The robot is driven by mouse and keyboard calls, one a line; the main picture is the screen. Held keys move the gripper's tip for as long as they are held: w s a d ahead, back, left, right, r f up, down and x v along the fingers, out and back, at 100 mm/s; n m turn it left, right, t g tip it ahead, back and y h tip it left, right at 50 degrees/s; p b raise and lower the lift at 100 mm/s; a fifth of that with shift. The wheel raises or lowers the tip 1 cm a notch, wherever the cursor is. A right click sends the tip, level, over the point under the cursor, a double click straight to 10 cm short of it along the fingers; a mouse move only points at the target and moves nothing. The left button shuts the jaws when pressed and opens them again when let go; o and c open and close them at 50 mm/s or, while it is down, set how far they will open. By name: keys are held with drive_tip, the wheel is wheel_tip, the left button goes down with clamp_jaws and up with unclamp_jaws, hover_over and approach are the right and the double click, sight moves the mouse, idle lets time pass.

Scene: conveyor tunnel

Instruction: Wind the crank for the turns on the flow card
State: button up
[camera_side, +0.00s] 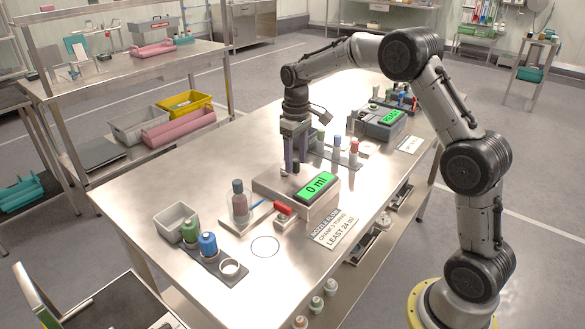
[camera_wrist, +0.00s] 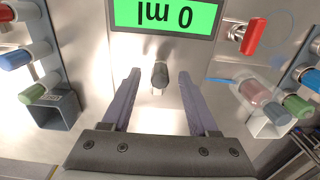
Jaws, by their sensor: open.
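The metal dispensing box (camera_side: 262,185) stands mid-table, with a green display (camera_side: 318,186) reading 0 ml. A short dark post with a rounded end (camera_wrist: 159,75), perhaps the crank's knob, shows below the display in the wrist view. My gripper (camera_side: 296,167) points down over the box, open and empty. In the wrist view its fingers (camera_wrist: 159,88) lie either side of the post, apart from it; their height against it is unclear. A red-handled lever (camera_side: 284,209) stands beside the box.
A bottle (camera_side: 240,205) stands on a plate beside a blue nozzle (camera_side: 258,204). Green (camera_side: 190,230) and blue (camera_side: 208,243) capped bottles stand in a rack at the front left, near a grey bin (camera_side: 175,220). Another display unit (camera_side: 378,123) stands behind.

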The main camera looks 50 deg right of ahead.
drive_tip(key=shift+f, duration=1.15)
clamp_jaws()
